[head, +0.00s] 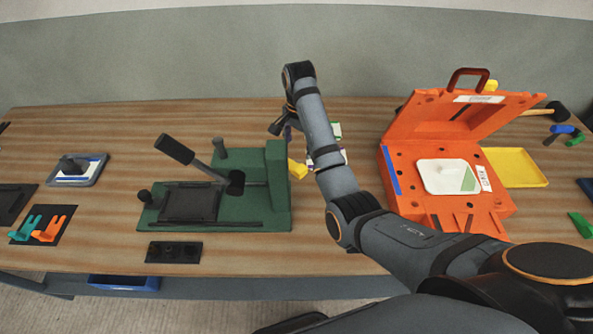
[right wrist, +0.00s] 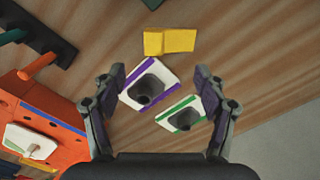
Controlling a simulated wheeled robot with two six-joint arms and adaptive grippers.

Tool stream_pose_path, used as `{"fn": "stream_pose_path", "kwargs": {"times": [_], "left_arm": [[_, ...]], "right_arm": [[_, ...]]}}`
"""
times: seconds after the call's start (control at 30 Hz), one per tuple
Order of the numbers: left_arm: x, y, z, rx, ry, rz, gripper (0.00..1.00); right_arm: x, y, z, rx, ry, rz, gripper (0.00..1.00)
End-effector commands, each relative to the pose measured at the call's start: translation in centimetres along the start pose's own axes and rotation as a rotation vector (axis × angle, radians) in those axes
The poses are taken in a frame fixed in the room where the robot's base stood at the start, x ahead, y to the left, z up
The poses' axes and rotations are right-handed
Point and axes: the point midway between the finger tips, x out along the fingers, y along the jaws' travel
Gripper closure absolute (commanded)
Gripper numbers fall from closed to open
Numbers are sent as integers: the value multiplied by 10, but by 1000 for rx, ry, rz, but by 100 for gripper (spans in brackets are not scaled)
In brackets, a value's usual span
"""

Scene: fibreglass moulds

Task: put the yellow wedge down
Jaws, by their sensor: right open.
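The yellow wedge (head: 297,169) lies on the wooden table just right of the green press, partly beside my arm. In the right wrist view the wedge (right wrist: 168,41) shows as a two-faced yellow block beyond the fingertips, apart from both fingers. My right gripper (right wrist: 168,80) is open, with nothing held between its fingers. In the head view, my right gripper (head: 284,126) is small, partly hidden by its wrist, and farther back than the wedge. My left gripper is in neither view.
Two white holders, purple-striped (right wrist: 148,84) and green-striped (right wrist: 183,114), lie near the wedge. The green press (head: 275,190) with a raised lever stands left. The open orange mould case (head: 400,200) stands right. Bare table lies in front of the wedge.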

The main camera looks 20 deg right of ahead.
Motion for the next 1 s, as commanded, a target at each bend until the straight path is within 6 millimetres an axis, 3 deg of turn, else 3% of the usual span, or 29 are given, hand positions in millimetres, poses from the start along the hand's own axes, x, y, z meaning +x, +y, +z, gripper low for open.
{"fn": "stream_pose_path", "kwargs": {"times": [0.03, 0.1, 0.4, 0.7, 0.93, 1.0], "left_arm": [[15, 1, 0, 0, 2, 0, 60], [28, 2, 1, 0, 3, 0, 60], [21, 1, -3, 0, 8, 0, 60], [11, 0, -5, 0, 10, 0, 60], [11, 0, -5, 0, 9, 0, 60], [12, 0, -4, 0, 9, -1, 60]], "right_arm": [[16, 0, 0, 0, 0, 1, 27], [28, 0, 0, 0, 0, 1, 27], [47, 1, 0, 0, -1, 3, 27], [92, 1, 1, 0, -1, 2, 27], [95, 1, 1, 0, 0, 0, 27], [95, 1, 1, 0, 0, 0, 35]]}}
